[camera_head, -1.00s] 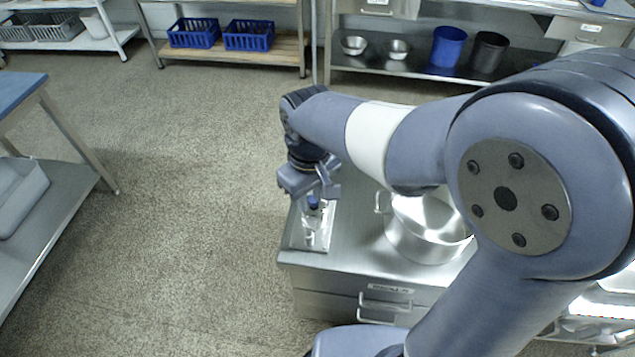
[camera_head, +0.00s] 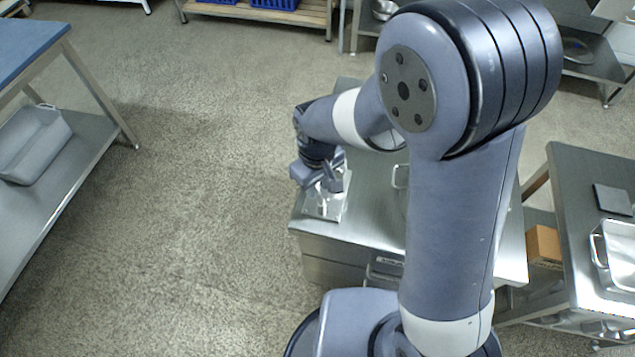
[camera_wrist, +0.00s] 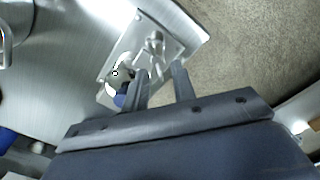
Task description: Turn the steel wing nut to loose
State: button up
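A steel base plate (camera_wrist: 185,42) lies on the metal cabinet top, with a small bright steel fitting (camera_wrist: 155,42) on it. This fitting may be the wing nut, but its wings are not clear. Beside it is a shiny rounded part (camera_wrist: 122,72) with a blue piece (camera_wrist: 120,100), partly behind a finger. My gripper (camera_wrist: 160,68) is open, its two fingers apart with nothing visible between them. The tips point toward the small fitting; whether they touch it I cannot tell. In the head view my gripper (camera_head: 328,184) is over the plate (camera_head: 325,208) and hides the nut.
The cabinet top (camera_head: 372,215) continues right of the plate, partly behind my arm. A steel table (camera_head: 580,190) with a metal pan stands at right, and a blue-topped table (camera_head: 25,45) at left. The floor between is clear.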

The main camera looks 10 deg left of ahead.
jog(key=shift+f, duration=0.1)
grip_shut()
dwell(0.3)
jog(key=shift+s+n, duration=0.1)
jog(key=shift+n, duration=0.3)
jog(key=n, duration=0.2)
jog(key=shift+s+a+n+b, duration=0.1)
jog(key=shift+s+n+b, duration=0.1)
jog(key=shift+n+b, duration=0.15)
jog(key=shift+s+f+n, duration=0.1)
jog(key=shift+s+n, duration=0.05)
jog(key=shift+n, duration=0.7)
jog(key=shift+s+n, duration=0.1)
jog(key=shift+n, duration=0.7)
